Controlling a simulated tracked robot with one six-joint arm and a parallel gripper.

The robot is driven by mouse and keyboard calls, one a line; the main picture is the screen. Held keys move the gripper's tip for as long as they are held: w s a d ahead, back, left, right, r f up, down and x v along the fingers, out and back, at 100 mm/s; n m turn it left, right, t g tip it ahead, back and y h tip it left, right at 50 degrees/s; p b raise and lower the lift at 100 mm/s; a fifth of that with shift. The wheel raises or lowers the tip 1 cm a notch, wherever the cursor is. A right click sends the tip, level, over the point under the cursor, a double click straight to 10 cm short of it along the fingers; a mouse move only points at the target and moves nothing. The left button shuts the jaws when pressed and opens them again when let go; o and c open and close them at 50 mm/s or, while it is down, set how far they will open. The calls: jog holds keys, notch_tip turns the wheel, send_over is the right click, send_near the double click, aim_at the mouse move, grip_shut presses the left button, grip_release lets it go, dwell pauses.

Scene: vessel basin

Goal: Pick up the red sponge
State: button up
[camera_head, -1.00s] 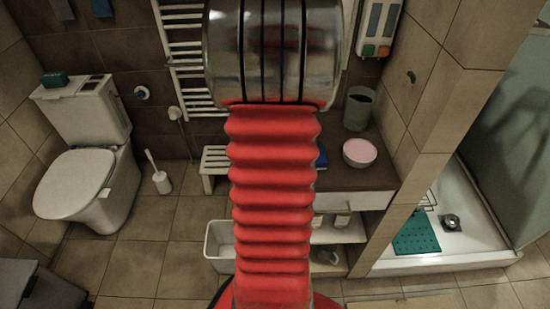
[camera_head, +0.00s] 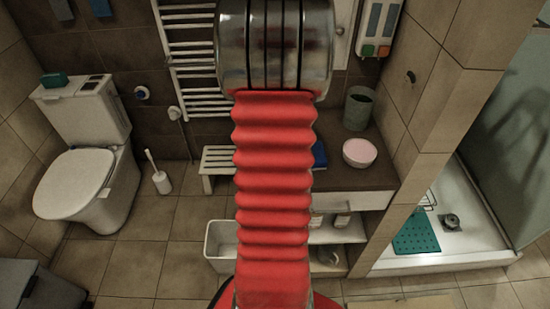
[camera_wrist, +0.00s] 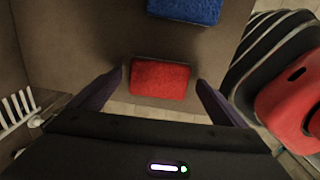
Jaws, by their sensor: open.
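In the wrist view the red sponge (camera_wrist: 160,78) lies on a brown surface, close to that surface's edge. My gripper (camera_wrist: 161,84) is open, with one dark finger to the left and one to the right of the sponge. Small gaps show between the sponge and both fingertips; how far above it they are, I cannot tell. In the head view my red arm hides the sponge and the gripper.
A blue sponge (camera_wrist: 186,9) lies on the same surface, beyond the red one. In the head view a pink bowl (camera_head: 359,152) and a grey bin (camera_head: 358,108) stand on the brown counter (camera_head: 350,179). A towel radiator (camera_head: 190,60) is behind.

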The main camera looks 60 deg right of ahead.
jog(key=shift+f, duration=0.85)
jog(key=shift+c, duration=0.4)
jog(key=c, duration=1)
